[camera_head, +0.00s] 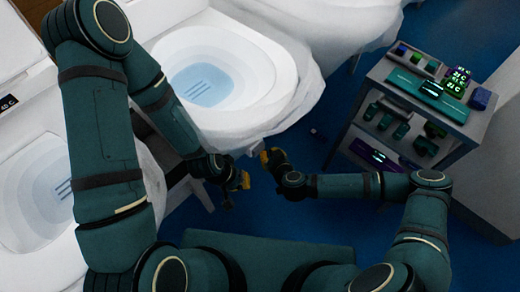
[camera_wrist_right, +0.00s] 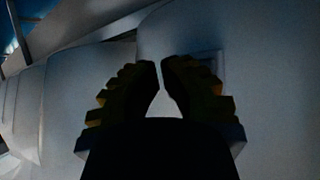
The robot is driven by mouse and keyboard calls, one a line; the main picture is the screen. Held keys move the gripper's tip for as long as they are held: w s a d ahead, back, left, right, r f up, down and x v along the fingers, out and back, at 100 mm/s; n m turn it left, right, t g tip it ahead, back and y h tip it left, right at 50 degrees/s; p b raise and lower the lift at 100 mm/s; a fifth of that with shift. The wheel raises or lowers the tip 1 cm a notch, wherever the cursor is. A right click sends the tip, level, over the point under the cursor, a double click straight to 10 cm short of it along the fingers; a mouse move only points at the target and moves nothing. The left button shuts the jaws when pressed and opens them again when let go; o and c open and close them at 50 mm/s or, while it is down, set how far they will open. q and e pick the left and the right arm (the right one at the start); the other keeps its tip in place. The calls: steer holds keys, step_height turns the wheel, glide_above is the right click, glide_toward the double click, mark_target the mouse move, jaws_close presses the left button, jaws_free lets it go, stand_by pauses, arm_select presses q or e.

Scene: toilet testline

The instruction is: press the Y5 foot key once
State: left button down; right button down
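My right gripper (camera_head: 270,156) is at the front lower edge of the middle toilet (camera_head: 290,75), beside a small pale block (camera_head: 255,147) under the rim. I cannot tell whether this block is the Y5 foot key; no Y5 label is readable. In the right wrist view, the right gripper's fingertips (camera_wrist_right: 160,64) nearly meet, with nothing held between them. They face a pale surface with a square raised panel (camera_wrist_right: 212,66), partly hidden by one finger. Contact cannot be told. My left gripper (camera_head: 241,182) hangs lower left of the right one; its opening is unclear.
Another toilet (camera_head: 35,185) stands at the left, partly behind my left arm. A grey shelf cart (camera_head: 372,72) with small devices and boxes stands at the right. A small dark item (camera_head: 317,134) lies on the blue floor (camera_head: 330,215). Floor between toilet and cart is mostly clear.

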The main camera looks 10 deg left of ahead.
steer(key=shift+w+a, duration=0.25)
steer(key=shift+a, duration=0.1)
stand_by(0.7)
stand_by(0.4)
steer(key=shift+s+d+p, duration=0.4)
steer(key=shift+s+d, duration=0.1)
steer(key=shift+d, duration=0.2)
steer(key=shift+s+d+p, duration=0.2)
steer(key=shift+s+d, duration=0.55)
steer(key=shift+d, duration=0.25)
steer(key=shift+s+d+p, duration=0.2)
steer(key=shift+s+d, duration=0.55)
steer(key=shift+d, duration=0.25)
